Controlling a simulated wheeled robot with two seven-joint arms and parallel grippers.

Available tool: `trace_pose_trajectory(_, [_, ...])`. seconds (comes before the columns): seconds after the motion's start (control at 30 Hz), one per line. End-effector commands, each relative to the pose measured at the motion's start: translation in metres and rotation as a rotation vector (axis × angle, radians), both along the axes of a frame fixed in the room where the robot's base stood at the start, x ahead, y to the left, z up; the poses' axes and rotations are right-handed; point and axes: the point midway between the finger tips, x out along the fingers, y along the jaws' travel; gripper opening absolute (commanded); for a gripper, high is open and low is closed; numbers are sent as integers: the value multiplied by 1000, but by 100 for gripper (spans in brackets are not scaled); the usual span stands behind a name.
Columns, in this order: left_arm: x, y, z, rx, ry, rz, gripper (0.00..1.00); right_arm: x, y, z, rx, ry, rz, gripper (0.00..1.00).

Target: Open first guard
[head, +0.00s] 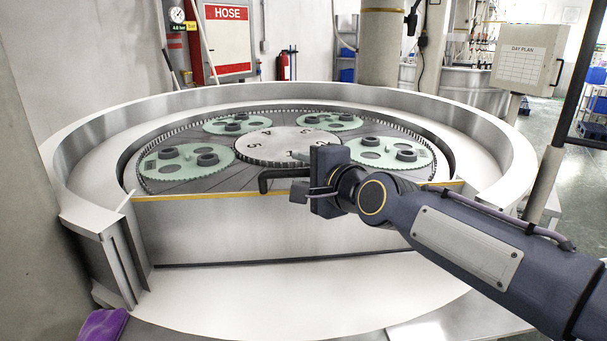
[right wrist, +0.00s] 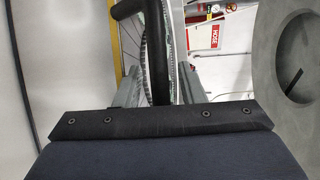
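The guard (head: 225,226) is a curved pale metal panel across the front of the round machine, with a yellow strip along its top edge. It stands upright and looks closed. A black bar handle (head: 265,182) sits at its top middle. My right gripper (head: 312,177) is at the handle's right part, with its fingers apart. In the right wrist view the handle (right wrist: 156,50) lies between the two fingers (right wrist: 160,88), with a gap visible on the right side. Contact with the left finger is unclear. My left gripper is not in view.
A grey post (head: 543,185) stands at the right. Something purple (head: 103,325) lies at lower left.

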Motion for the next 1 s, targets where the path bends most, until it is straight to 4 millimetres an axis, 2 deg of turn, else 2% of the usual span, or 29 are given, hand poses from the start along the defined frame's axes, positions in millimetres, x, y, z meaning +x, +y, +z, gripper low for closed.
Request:
trace_pose_trajectory(0.13, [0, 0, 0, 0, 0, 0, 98, 0, 0, 0, 0, 0, 0, 36])
trace_pose_trajectory(0.4, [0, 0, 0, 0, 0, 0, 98, 0, 0, 0, 0, 0, 0, 1])
trace_pose_trajectory(0.77, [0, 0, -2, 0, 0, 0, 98, -2, 0, -1, 0, -6, 1, 0])
trace_pose_trajectory(1.0, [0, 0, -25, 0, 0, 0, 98, -18, -1, -8, 10, -79, 3, 0])
